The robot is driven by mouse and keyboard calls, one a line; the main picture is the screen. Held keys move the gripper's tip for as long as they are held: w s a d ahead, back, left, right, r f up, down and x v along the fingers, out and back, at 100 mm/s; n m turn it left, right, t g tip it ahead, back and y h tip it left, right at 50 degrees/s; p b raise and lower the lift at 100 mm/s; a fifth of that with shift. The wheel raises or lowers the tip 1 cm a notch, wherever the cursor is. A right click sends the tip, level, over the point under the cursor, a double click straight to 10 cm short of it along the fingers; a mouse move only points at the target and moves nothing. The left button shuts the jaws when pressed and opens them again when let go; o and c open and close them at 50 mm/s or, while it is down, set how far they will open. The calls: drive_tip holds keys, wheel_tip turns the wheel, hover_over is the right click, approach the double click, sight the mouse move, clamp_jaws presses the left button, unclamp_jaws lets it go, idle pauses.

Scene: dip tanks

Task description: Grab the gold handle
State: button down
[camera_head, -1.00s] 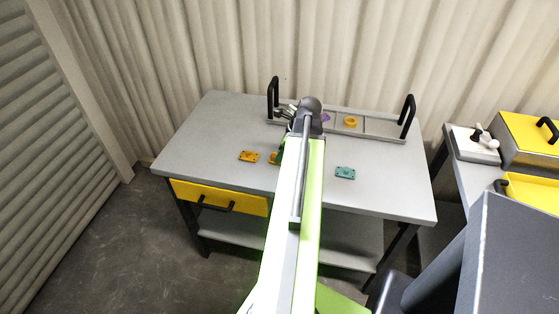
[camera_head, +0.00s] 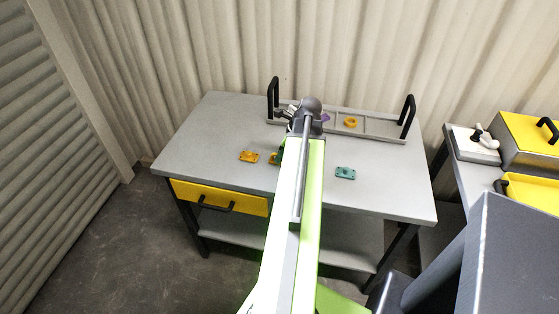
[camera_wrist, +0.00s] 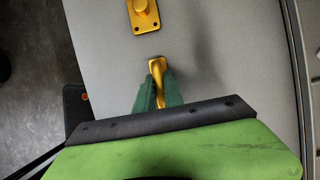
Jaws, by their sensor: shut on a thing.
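The gold handle (camera_wrist: 156,64) shows in the wrist view between the two green fingers of my gripper (camera_wrist: 160,88). My gripper is shut on it, low at the worktable. The handle's lower end is partly hidden by the fingers. In the head view a small gold piece (camera_head: 273,158) shows just left of my arm, beside a bit of green finger. My arm hides most of the gripper there.
A gold plate with a round knob (camera_wrist: 143,14) lies close by; it also shows in the head view (camera_head: 249,157). A teal plate (camera_head: 345,173) lies right of my arm. A grey tray (camera_head: 382,131) with black handles, holding a yellow ring (camera_head: 350,122), stands at the back.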

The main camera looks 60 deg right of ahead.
idle(0.4)
drive_tip(key=p+v, duration=0.3)
drive_tip(key=w+p+v, duration=0.1)
drive_tip(key=p+v, duration=0.1)
drive_tip(key=shift+a+r, duration=0.2)
drive_tip(key=shift+r, duration=0.15)
drive_tip(key=s+d+r+p, duration=0.2)
drive_tip(key=s+r+p, duration=0.3)
drive_tip(key=s, duration=0.5)
drive_tip(key=shift+s+r+p, duration=0.3)
drive_tip(key=shift+s+p, duration=0.05)
drive_tip(key=shift+p, duration=0.15)
